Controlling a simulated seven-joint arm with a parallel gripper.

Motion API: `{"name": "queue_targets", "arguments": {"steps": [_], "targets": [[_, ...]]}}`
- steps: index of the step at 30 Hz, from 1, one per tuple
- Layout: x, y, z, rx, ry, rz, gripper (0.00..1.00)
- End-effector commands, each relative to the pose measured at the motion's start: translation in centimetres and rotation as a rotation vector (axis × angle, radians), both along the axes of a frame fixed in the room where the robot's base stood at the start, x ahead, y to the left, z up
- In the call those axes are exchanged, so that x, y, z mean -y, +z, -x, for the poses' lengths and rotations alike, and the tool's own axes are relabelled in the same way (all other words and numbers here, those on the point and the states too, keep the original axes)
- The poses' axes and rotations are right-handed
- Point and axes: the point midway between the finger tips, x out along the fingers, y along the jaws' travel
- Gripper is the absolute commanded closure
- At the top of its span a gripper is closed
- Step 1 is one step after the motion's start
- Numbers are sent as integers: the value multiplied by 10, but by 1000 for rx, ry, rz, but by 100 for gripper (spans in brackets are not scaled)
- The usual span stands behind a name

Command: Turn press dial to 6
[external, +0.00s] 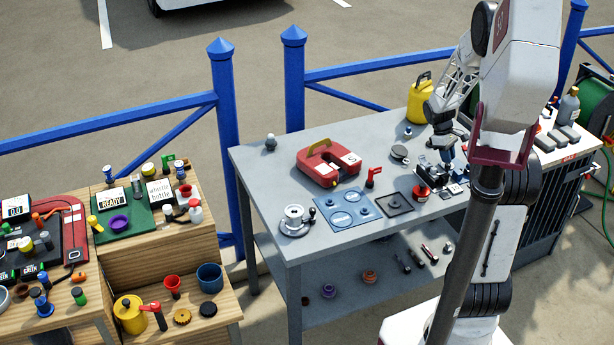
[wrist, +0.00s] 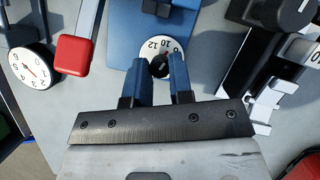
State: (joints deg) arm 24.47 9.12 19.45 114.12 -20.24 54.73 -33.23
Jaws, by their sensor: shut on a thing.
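The press dial (wrist: 151,47) is a white disc with black numbers, among them 10 and 12, seen in the wrist view in front of a blue panel. A dark knob (wrist: 159,66) sits at its middle. My gripper (wrist: 158,72) has its two blue-grey fingers on either side of the knob and is shut on it. The fingers cover part of the disc, so I cannot tell which number the dial is set to. In the external view my gripper (external: 447,146) is low over the right part of the grey workbench, and the dial cannot be made out there.

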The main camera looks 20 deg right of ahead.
Motion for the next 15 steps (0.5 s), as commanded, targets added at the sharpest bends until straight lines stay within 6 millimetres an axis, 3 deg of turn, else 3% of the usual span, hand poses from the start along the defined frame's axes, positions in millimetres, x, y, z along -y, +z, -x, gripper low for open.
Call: {"name": "queue_targets", "arguments": {"steps": [15], "targets": [[2,0,-1,2,-355,0,100]]}}
